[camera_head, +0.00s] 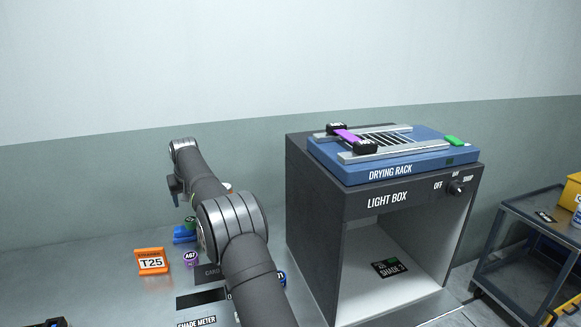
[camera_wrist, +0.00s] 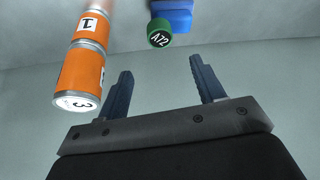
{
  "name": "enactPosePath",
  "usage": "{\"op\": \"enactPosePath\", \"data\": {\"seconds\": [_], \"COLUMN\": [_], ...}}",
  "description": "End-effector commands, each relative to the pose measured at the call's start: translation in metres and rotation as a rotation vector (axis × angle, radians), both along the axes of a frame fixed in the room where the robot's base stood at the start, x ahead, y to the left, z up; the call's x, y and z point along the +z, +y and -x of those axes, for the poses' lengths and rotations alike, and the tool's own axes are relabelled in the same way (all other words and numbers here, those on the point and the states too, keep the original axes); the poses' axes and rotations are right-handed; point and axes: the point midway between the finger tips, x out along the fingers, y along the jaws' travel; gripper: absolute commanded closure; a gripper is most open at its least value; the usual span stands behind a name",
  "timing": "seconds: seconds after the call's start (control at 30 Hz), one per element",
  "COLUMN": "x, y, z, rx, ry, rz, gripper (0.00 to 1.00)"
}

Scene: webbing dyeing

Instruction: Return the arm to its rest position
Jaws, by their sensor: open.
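My arm rises from the bottom of the head view and bends away to the upper left. In the wrist view my gripper (camera_wrist: 160,92) is open, its two dark fingers well apart with nothing between them. In the head view the arm's far end hangs above the bench, and the fingers there are too small to make out. Orange cans marked 1 (camera_wrist: 90,25) and 3 (camera_wrist: 80,75) show left of the fingers in the wrist view. A green cap marked A72 (camera_wrist: 160,33) shows beyond the fingertips, beside a blue object (camera_wrist: 172,12).
A light box (camera_head: 316,215) stands right of my arm, with a blue drying rack (camera_head: 390,172) on top. A purple strip with black ends (camera_head: 349,135) lies on the rack. An orange T25 sign (camera_head: 152,262) stands on the bench at left. A cart (camera_head: 530,235) stands at far right.

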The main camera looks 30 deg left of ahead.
Motion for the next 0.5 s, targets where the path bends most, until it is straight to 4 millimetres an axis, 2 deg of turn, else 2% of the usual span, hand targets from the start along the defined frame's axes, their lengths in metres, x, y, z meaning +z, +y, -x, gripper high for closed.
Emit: {"op": "enactPosePath", "data": {"seconds": [0.5], "x": [-0.084], "y": [0.028], "z": [-0.019], "rx": [0.001], "ry": [0.000], "rz": [0.001], "gripper": [0.38]}}
